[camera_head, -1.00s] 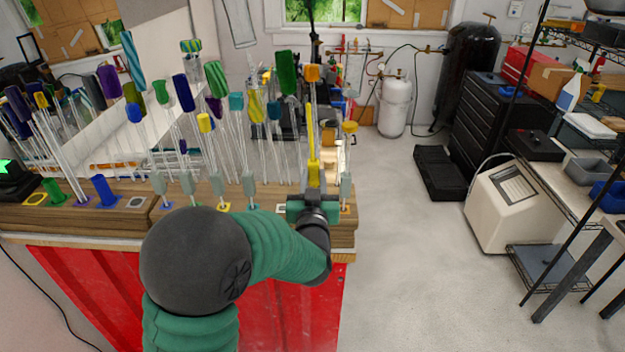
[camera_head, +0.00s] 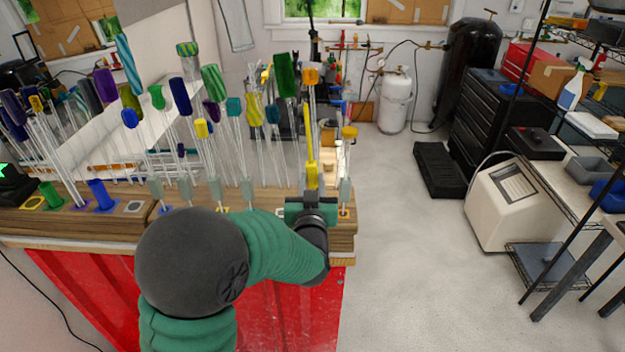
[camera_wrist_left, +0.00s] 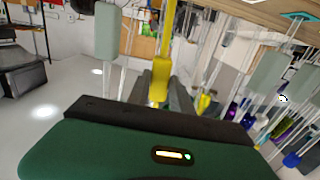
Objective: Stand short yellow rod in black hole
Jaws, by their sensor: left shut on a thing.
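The yellow rod (camera_head: 310,160) stands upright at the right end of the wooden rack (camera_head: 75,228), with a thin shaft above a thicker yellow sleeve. My left gripper (camera_head: 311,197) is shut on its lower part, in front of the rack. In the left wrist view, the yellow rod (camera_wrist_left: 161,78) rises from between the dark fingers (camera_wrist_left: 165,100). The rod's lower end is hidden, so I cannot tell whether it is in a hole. My right gripper is not in view.
Many glass rods with coloured ends crowd the rack behind and left of my gripper. Grey-sleeved rods (camera_head: 247,188) line its front edge. The floor (camera_head: 420,280) to the right is open.

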